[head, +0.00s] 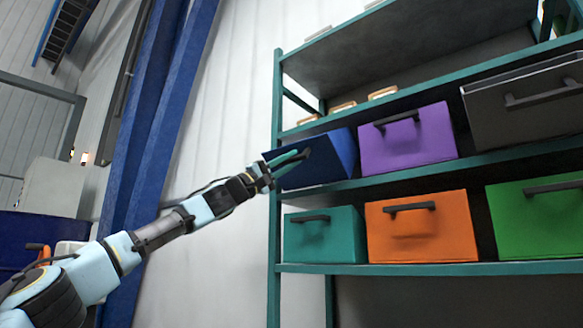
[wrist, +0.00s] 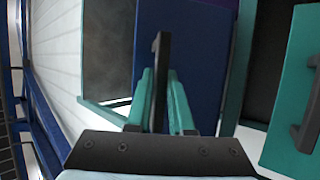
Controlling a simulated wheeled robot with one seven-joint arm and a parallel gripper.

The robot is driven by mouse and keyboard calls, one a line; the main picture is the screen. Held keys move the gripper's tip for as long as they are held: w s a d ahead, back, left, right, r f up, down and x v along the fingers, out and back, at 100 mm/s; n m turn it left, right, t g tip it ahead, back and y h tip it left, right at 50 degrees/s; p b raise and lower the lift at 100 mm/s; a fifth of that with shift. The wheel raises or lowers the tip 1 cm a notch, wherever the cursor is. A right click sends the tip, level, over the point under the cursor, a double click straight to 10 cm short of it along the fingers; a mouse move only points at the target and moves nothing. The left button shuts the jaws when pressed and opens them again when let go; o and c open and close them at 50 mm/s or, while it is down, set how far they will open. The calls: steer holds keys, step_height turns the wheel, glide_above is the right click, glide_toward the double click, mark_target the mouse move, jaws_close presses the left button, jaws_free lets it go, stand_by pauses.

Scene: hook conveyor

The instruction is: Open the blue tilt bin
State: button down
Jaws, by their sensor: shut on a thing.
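The blue tilt bin (head: 325,163) sits at the left end of the rack's middle shelf, beside the purple bin. Its front looks tilted outward compared with its neighbours. In the wrist view the blue bin's front (wrist: 203,62) fills the upper middle. My gripper (head: 290,162) reaches it from the left, with teal fingers shut on the bin's dark handle (wrist: 160,75). The handle sticks out between the fingertips in the wrist view. The inside of the bin is hidden.
A purple bin (head: 405,141) and a dark grey bin (head: 530,103) share the shelf. Below are teal (head: 322,235), orange (head: 421,228) and green (head: 537,216) bins. The rack's teal post (head: 276,110) stands close to my gripper. A blue column (head: 160,120) rises at left.

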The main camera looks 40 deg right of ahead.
steer(key=shift+a+f+b, duration=0.15)
steer(key=shift+f+b, duration=0.35)
stand_by(0.3)
steer(key=c, duration=0.8)
jaws_free()
steer(key=shift+c, duration=0.2)
steer(key=v, duration=1)
steer(key=shift+a+f, duration=0.25)
steer(key=shift+w, duration=0.1)
